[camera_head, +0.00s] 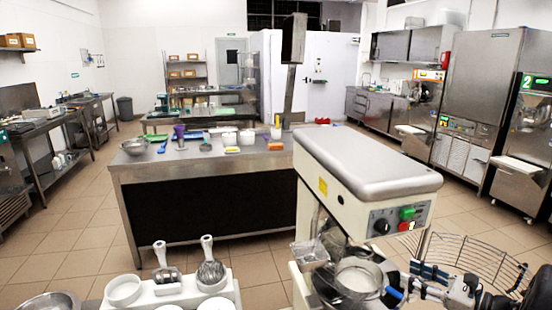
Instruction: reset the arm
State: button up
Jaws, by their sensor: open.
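My gripper (408,281) reaches in from the lower right corner, its fingers pointing left and spread apart. Nothing shows between them. The dark wrist (470,292) behind it is partly cut off by the bottom edge. The gripper appears beside the bowl area of a large cream mixer (365,180) with a grey top. From this view I cannot tell the exact gap between the fingers and the mixer. A round metal sieve-like vessel (358,280) is just left of the fingertips.
A wire guard (475,262) curves close behind my wrist. White containers (124,290) and two scoops (210,268) stand at the lower left. A steel island table (180,168) holds bowls and trays. Batch freezers (525,140) line the right. Tiled floor (70,230) is open at left.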

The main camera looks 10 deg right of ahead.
jog(key=s+a+r+n+g, duration=0.2)
jog(key=a+r+n+g, duration=0.15)
jog(key=a, duration=0.55)
jog(key=s+a+r+n+g, duration=0.3)
jog(key=a+r+n, duration=0.15)
jog(key=a, duration=0.45)
jog(key=s+a+r+n+g, duration=0.25)
jog(key=a+n, duration=0.25)
jog(key=a, duration=0.4)
jog(key=s+a+r+n+h, duration=0.1)
jog(key=s+a+n+h, duration=0.2)
jog(key=s+n, duration=0.4)
jog(key=s+a+r+n+h, duration=0.1)
jog(key=s+a+n+h, duration=0.3)
jog(key=s+n, duration=0.4)
jog(key=shift+s+h, duration=0.8)
jog(key=shift+s, duration=2.15)
